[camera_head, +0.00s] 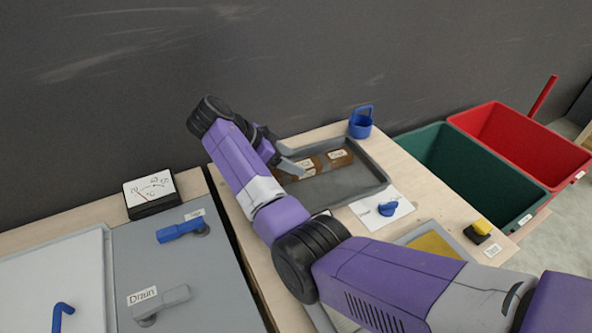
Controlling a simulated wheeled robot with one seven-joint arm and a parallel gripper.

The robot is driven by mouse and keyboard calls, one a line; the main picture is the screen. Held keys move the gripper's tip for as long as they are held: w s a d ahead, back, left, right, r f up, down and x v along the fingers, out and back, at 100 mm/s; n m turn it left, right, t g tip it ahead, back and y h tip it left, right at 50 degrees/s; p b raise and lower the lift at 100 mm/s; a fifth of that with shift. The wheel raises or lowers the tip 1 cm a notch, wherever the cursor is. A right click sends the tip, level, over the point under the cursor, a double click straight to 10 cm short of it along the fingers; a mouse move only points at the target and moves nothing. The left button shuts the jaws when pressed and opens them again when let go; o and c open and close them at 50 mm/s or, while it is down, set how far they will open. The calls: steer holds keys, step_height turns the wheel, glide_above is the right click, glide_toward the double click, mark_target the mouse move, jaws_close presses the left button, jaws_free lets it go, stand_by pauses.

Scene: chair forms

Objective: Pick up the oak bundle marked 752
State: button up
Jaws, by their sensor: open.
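Brown wooden bundles with white labels lie in a grey tray (345,193) on the wooden bench. One bundle (338,157) is at the tray's back right. Another bundle (309,168) is left of it, partly hidden by my gripper. The label writing is too small to read, so I cannot tell which one is 752. My gripper (284,153) is open over the tray's left end, close to the left bundle. I cannot tell whether it touches the bundle. My purple arm hides the tray's left side.
A blue holder (360,124) stands behind the tray. A blue item (387,209) lies on a white sheet in front. Green (470,175) and red (520,145) bins are at right. A gauge (150,193) and a grey panel with handles (185,270) are at left.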

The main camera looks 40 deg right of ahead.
mark_target(303, 164)
steer(key=shift+p+x, duration=0.65)
steer(key=shift+x, duration=2.4)
steer(key=shift+w+d, duration=0.1)
steer(key=shift+r, duration=0.15)
jaws_close()
